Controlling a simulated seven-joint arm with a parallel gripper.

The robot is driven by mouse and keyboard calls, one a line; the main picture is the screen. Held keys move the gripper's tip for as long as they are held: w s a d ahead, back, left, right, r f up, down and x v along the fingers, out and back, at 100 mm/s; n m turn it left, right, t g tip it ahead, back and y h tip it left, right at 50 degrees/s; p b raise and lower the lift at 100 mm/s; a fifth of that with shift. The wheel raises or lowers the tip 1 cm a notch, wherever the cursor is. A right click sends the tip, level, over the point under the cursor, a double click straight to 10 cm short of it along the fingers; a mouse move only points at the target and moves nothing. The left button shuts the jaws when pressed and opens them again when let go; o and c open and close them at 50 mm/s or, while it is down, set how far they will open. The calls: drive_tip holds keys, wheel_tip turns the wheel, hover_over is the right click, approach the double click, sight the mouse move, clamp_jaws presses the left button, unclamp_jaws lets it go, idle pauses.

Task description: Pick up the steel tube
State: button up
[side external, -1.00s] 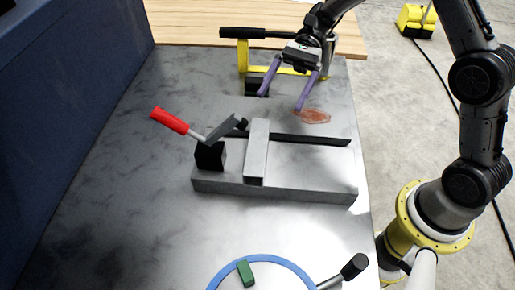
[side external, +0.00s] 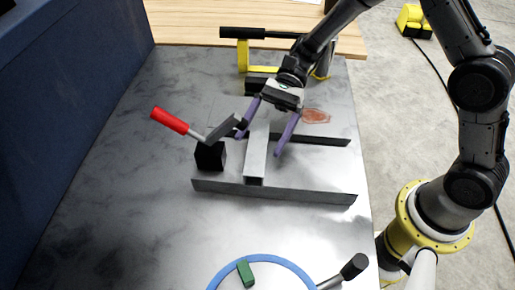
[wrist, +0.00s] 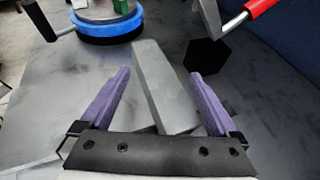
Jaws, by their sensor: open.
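The steel tube (side external: 256,155) is a grey square bar lying across the grey fixture (side external: 275,192) in the side external view. In the wrist view the tube (wrist: 163,88) runs away from me between the fingers. My gripper (side external: 259,146) has two purple fingers, open, one on each side of the tube near its far end. In the wrist view my gripper (wrist: 160,78) shows gaps between both fingers and the tube.
A toggle clamp with a red handle (side external: 169,120) and black block (side external: 210,155) stands just left of the tube. A blue ring (side external: 283,263) with a green block (side external: 245,273) is at the front. A yellow clamp frame (side external: 243,58) is behind. The left tabletop is clear.

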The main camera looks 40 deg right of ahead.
drive_tip(key=shift+f, duration=0.1)
clamp_jaws()
idle(0.3)
idle(0.4)
